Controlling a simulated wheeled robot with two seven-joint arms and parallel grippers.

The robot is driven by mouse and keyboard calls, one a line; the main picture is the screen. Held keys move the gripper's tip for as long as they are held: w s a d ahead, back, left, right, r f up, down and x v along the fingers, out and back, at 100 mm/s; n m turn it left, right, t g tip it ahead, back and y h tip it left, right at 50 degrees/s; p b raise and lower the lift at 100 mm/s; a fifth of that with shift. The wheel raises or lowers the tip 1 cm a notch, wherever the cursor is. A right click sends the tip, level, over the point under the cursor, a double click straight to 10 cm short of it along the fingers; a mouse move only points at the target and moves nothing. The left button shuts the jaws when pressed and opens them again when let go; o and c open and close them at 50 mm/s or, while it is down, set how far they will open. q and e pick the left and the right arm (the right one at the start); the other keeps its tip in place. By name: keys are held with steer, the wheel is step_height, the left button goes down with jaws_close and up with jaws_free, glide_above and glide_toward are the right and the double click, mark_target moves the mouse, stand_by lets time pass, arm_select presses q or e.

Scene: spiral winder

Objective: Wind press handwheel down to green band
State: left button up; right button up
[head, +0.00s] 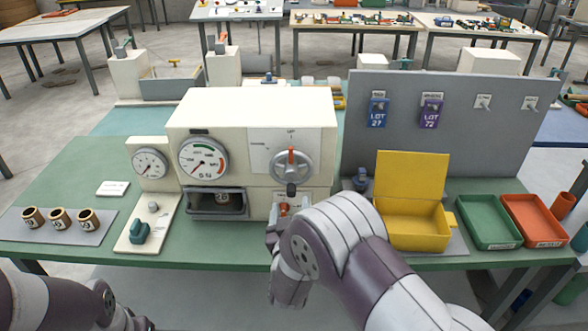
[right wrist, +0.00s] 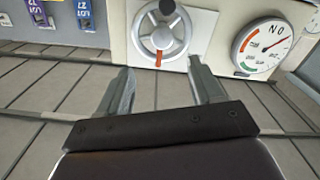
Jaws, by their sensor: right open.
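The cream press (head: 250,120) stands mid-bench. Its grey handwheel (head: 291,165) has a red pointer at the top and a dark knob at the bottom. The round gauge (head: 203,158) has a green band at its upper part and a red one at right; its needle leans lower left. In the right wrist view, which is upside down, the handwheel (right wrist: 163,35) and gauge (right wrist: 262,45) lie beyond the fingers. My right gripper (right wrist: 160,72) is open and empty, apart from the wheel; my arm partly hides it in the head view. My left arm shows at lower left; its fingers are not clear.
A smaller gauge box (head: 150,164) stands left of the press. Several brown rings (head: 60,219) lie on a grey mat at far left. A yellow open box (head: 412,222), a green tray (head: 488,240) and an orange tray (head: 532,242) stand at right, before a grey panel (head: 450,125).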

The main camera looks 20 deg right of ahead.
steer(key=p, duration=0.2)
glide_toward(291, 176)
steer(key=w, duration=0.4)
steer(key=w+d, duration=0.1)
steer(key=w, duration=0.1)
steer(key=w+d, duration=0.1)
steer(key=w, duration=0.1)
steer(key=shift+d+r+p, duration=0.1)
steer(key=shift+d+p, duration=0.15)
steer(key=shift+p, duration=0.05)
steer(key=shift+w, duration=0.2)
arm_select(q)
steer(key=r, duration=0.2)
steer(key=shift+s+a+r, duration=0.2)
steer(key=shift+a+r, duration=0.15)
steer(key=shift+r, duration=0.05)
arm_select(e)
steer(key=shift+a, duration=0.15)
steer(key=shift+w, duration=0.1)
steer(key=c, duration=1.1)
